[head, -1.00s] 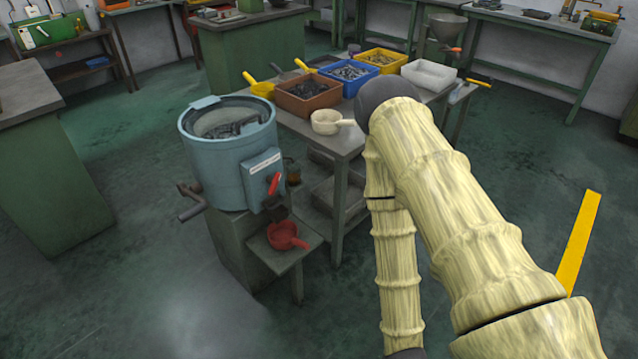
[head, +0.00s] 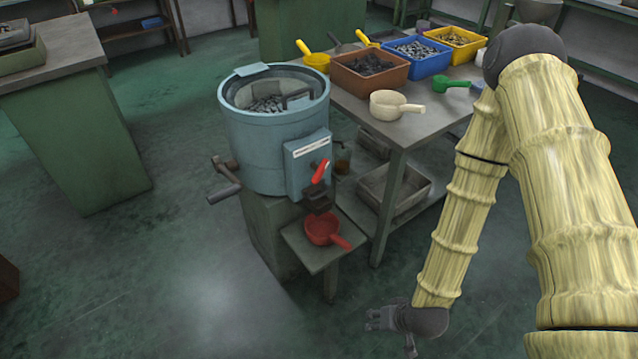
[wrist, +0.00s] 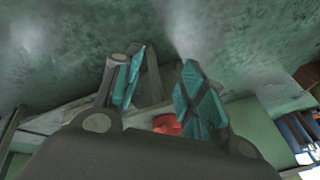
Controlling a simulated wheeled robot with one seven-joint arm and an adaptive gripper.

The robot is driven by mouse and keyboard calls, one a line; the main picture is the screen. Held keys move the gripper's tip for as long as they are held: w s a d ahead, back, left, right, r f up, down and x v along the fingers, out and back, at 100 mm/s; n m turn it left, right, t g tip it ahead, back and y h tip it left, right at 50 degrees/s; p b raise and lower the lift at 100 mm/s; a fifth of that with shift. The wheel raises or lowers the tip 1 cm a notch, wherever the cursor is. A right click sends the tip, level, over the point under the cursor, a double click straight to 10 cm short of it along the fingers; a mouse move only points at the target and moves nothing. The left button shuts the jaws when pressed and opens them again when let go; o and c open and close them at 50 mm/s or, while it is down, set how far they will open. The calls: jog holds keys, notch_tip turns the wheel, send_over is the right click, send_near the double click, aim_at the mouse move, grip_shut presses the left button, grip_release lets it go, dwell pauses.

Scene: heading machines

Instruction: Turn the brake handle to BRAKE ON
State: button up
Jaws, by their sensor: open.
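A red handle (head: 320,172) sits on the light blue front panel (head: 306,160) of a blue drum machine (head: 262,128), below a white label too small to read. It slants up to the right. A grey crank-like bar (head: 226,190) sticks out at the drum's lower left. I cannot tell from any marking which is the brake handle. My gripper (head: 380,318) hangs low, in front and to the right of the machine, apart from it. In the wrist view my gripper (wrist: 165,88) is open, with nothing between its teal-padded fingers.
A red scoop (head: 322,230) lies on a small shelf (head: 308,256) under the handle. A table (head: 398,132) at right carries bins, scoops and a cream pan (head: 396,104). A green cabinet (head: 75,140) stands left. The floor in front is clear.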

jog(key=w+a+t+y+b, duration=0.2)
jog(key=w+a+t+b, duration=0.3)
jog(key=w, duration=0.6)
jog(key=t+y+b, duration=0.6)
jog(key=b, duration=0.8)
send_near(322, 174)
jog(key=shift+n, duration=0.4)
jog(key=b+x, duration=0.2)
jog(key=x, duration=0.9)
grip_shut()
